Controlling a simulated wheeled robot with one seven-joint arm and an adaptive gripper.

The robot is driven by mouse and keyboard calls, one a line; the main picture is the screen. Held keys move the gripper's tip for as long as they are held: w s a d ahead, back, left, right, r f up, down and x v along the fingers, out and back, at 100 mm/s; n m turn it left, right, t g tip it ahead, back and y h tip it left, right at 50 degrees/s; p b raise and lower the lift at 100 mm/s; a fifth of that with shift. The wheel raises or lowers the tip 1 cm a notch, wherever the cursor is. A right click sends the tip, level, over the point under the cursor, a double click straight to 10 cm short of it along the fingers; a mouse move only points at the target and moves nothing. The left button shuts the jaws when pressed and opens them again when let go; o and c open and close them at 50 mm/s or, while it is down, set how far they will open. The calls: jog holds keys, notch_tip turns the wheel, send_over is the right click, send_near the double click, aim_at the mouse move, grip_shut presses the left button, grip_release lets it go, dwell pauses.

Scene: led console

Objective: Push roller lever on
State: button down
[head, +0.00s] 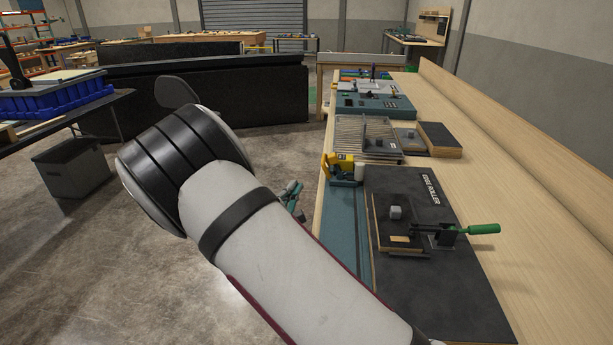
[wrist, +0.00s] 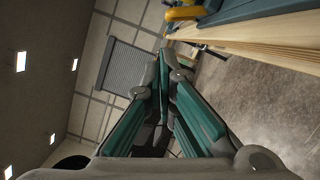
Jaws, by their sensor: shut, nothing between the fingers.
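A black board marked EDGE ROLLER (head: 440,280) lies on the bench in the head view. A lever with a green handle (head: 484,229) sits on it, the handle pointing right. A yellow unit with a pale roller (head: 342,166) stands at the far left corner of the board; its yellow part also shows at the top of the wrist view (wrist: 184,13). I cannot tell which of these is the roller lever. My gripper (wrist: 172,70) is shut and empty. In the head view it (head: 293,190) is off the bench's left edge, apart from the yellow unit and partly hidden by my arm.
The wooden bench (head: 535,185) runs away along the right. A teal console (head: 375,102) with small controls and a ribbed grey plate (head: 352,136) stand farther back. A teal rail (head: 345,225) lies along the left edge. The floor (head: 270,160) left of the bench is open.

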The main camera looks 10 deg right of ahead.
aim_at(335, 164)
jog(key=w+d+r, duration=0.2)
jog(key=w+d, duration=0.4)
jog(key=d, duration=0.2)
jog(key=shift+w+d+r, duration=0.2)
jog(key=shift+w, duration=0.2)
jog(key=shift+r+p, duration=0.1)
jog(key=shift+p, duration=0.2)
jog(key=shift+d+r+m, duration=0.1)
jog(key=shift+d+m, duration=0.05)
jog(key=shift+m, duration=0.15)
